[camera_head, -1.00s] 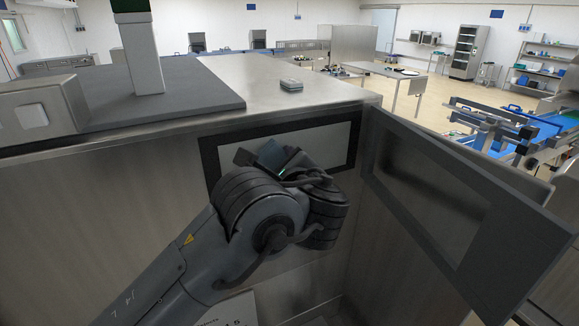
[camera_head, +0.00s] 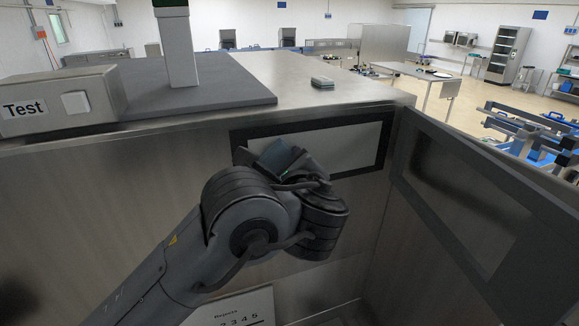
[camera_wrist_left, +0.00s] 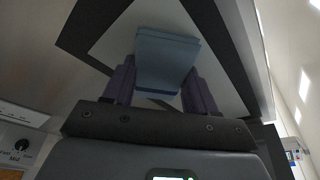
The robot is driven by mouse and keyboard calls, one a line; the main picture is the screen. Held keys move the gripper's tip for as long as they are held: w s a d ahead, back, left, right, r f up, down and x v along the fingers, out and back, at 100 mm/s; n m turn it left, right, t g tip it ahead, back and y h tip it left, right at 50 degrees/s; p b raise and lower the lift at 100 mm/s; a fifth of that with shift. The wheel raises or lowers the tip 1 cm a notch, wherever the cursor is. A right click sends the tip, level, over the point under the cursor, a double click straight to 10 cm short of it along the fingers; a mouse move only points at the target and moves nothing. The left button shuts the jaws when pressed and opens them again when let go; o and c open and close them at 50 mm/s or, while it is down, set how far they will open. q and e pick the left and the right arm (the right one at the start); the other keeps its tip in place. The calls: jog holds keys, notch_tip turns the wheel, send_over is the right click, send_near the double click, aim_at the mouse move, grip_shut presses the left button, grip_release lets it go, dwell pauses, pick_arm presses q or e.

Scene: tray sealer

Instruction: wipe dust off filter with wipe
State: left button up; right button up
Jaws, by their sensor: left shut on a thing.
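The filter (camera_head: 350,148) is a pale grey rectangle in a dark frame on the front of the steel machine. It also shows in the left wrist view (camera_wrist_left: 112,38), tilted, behind the wipe. My left gripper (camera_head: 272,157) is at the left part of the filter, hiding some of it. It is shut on a folded blue wipe (camera_wrist_left: 167,58), which sits between its two dark fingers. The wipe's far edge is over the filter face; I cannot tell whether it touches. Dust cannot be made out. My right gripper is not in view.
An open grey door with a window (camera_head: 470,200) stands out from the machine, right of the filter. On the machine top (camera_head: 290,95) are a small flat stack (camera_head: 322,82), a grey post (camera_head: 180,50) and a box marked Test (camera_head: 60,98).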

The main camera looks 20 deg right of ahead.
pick_arm(q)
jog(key=s+p, duration=0.4)
jog(key=s, duration=0.2)
jog(key=shift+p, duration=0.4)
jog(key=s+p, duration=0.3)
dwell(0.6)
